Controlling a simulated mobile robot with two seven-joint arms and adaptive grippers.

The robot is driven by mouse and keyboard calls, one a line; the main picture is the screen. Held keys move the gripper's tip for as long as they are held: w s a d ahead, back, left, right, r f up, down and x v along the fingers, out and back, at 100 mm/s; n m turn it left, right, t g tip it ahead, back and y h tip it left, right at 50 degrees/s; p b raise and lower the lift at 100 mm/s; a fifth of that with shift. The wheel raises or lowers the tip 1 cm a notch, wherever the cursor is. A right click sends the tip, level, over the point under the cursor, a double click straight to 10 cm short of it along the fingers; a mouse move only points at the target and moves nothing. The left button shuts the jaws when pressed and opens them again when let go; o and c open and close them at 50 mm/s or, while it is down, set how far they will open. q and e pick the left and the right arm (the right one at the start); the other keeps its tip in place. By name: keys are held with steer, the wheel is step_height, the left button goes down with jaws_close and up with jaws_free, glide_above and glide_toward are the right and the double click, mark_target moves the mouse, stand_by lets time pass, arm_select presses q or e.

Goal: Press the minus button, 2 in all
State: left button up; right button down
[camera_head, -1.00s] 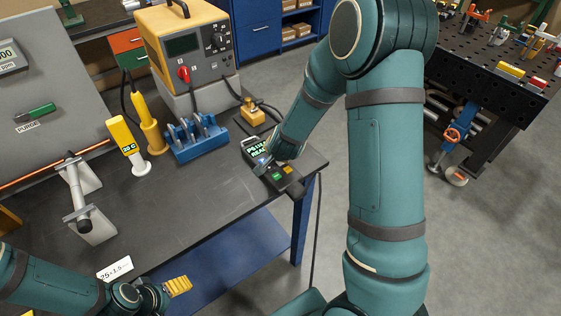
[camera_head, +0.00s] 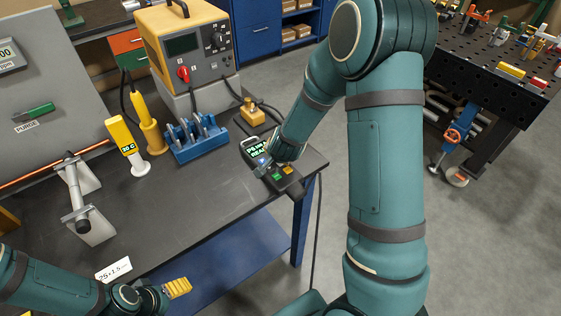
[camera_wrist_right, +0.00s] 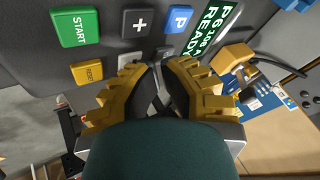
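The control box (camera_head: 290,184) sits at the table's right corner, its lit screen (camera_head: 257,150) partly covered by my right gripper (camera_head: 266,164). The right wrist view shows its green START button (camera_wrist_right: 76,28), plus button (camera_wrist_right: 138,23), blue P button (camera_wrist_right: 180,18) and yellow button (camera_wrist_right: 87,73). A grey button (camera_wrist_right: 129,60) below the plus is partly hidden behind a fingertip; its symbol is not readable.
A yellow power unit (camera_head: 188,45) stands at the back. A blue tool rack (camera_head: 195,138), a yellow-and-white meter (camera_head: 128,145) and a yellow block (camera_head: 252,112) with a cable stand on the table. The middle of the dark tabletop (camera_head: 190,205) is clear.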

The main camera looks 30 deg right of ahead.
steer(key=shift+r+p, duration=0.65)
steer(key=shift+r, duration=0.15)
step_height(320, 180, up, 5)
steer(key=p, duration=0.4)
steer(key=shift+p, duration=0.4)
steer(key=c, duration=1.7)
jaws_free()
jaws_close()
